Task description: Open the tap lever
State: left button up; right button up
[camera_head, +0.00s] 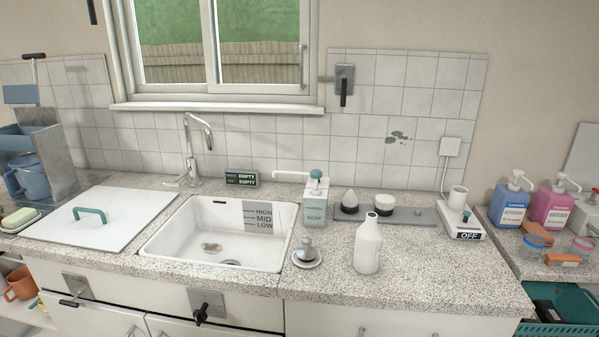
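The chrome tap (190,150) stands behind the left rear edge of the white sink (152,246), its curved spout bending over the basin. A small lever-like part (174,182) sticks out to the left at the tap's base; it is too small to tell its exact position. No water stream shows from the spout. The sink has a HIGH/MID/LOW level mark and a drain at the bottom. Neither of my grippers shows in the head view.
A white board with a green handle (90,214) lies left of the sink. A soap dispenser (315,202), a small metal plug-like piece (306,252) and a white bottle (368,246) stand to its right. Black-handled levers sit on the wall plate (345,76) and the cabinet front (206,301).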

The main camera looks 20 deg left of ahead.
aim_at(174, 183)
jog(key=u, duration=1.6)
jog(key=i+j, duration=0.2)
jog(key=j, duration=0.25)
jog(key=i+j+z, duration=0.25)
jog(key=j, duration=0.2)
jog(key=j+z, duration=0.25)
jog(key=j, duration=0.15)
